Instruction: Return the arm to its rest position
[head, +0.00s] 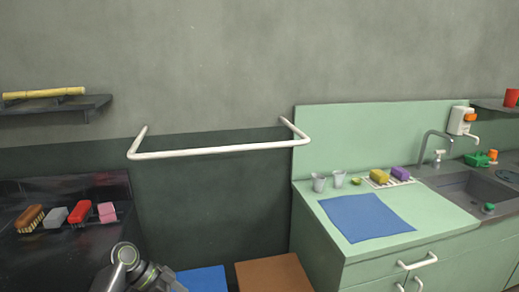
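Part of one of my arms (132,268) shows at the bottom edge, left of the middle. It is a dark grey, rounded joint with links running down to the right and out of the picture. It is in front of the dark counter's right end. I see no fingertips on it. Neither gripper shows in the head view, so I cannot see whether either one holds anything.
A white rail (220,151) juts from the wall. The dark counter (40,262) at left holds brushes and blocks. The green counter (318,222) at right has a blue mat (366,217), cups and a sink (468,190). Blue (203,279) and brown (273,274) surfaces lie low between.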

